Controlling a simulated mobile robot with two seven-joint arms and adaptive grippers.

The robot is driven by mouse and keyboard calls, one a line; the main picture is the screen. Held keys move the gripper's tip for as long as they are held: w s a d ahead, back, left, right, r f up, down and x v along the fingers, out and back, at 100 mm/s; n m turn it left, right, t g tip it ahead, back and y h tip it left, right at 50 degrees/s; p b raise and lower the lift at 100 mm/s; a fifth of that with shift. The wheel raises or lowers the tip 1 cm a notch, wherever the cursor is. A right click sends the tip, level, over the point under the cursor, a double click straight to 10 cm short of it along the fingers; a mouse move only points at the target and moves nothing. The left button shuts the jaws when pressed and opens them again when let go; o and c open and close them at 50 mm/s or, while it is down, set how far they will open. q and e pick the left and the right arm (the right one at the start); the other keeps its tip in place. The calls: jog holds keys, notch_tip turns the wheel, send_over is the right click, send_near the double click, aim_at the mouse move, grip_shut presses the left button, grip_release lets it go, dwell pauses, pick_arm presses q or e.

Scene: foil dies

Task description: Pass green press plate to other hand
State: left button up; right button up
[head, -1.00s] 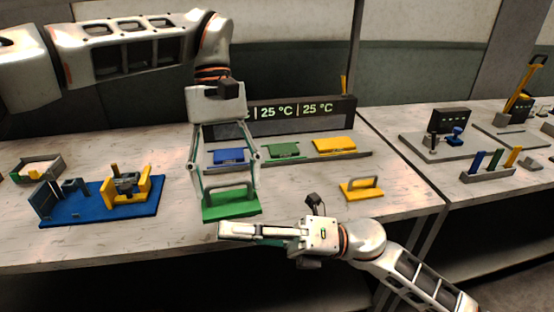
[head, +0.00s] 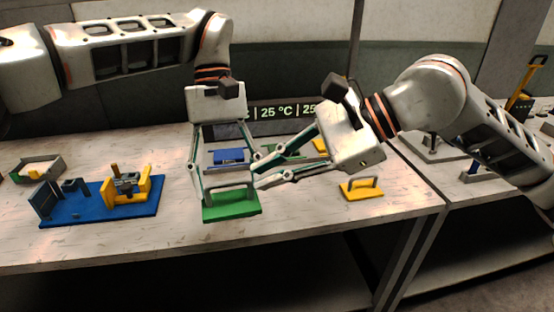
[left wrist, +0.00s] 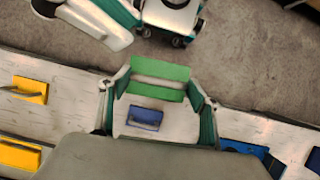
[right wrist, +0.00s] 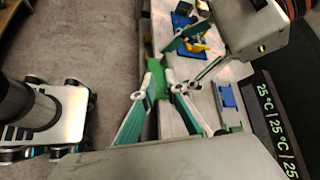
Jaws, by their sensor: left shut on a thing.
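The green press plate (head: 231,206) has a grey bar handle on top and hangs level near the table's front edge. My left gripper (head: 229,187) comes down from above, its widely spread fingers shut on the plate from both sides. The plate also shows between the left fingertips in the left wrist view (left wrist: 158,78). My right gripper (head: 257,172) reaches in from the right, with its fingertips close to the right end of the plate's handle. In the right wrist view its fingers are apart, with the green plate (right wrist: 154,82) beyond them. I cannot tell whether they touch it.
A blue plate (head: 229,156) lies behind, and a yellow plate with a handle (head: 361,188) lies on the right. A blue fixture base (head: 85,212) with a yellow part stands on the left. A temperature display (head: 270,113) stands at the back, partly hidden by my arms.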

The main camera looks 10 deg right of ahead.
aim_at(229, 183)
pick_arm(q)
jog(key=shift+r, duration=0.1)
pick_arm(e)
jog(key=shift+t+h, duration=0.3)
jog(key=shift+t, duration=0.2)
jog(key=x, duration=0.5)
jog(key=w+x, duration=0.1)
jog(key=x, duration=0.4)
jog(key=shift+w+a, duration=0.15)
jog(key=shift+w, duration=0.15)
grip_shut()
pick_arm(q)
jog(key=o, duration=1.7)
pick_arm(e)
jog(key=shift+r, duration=0.1)
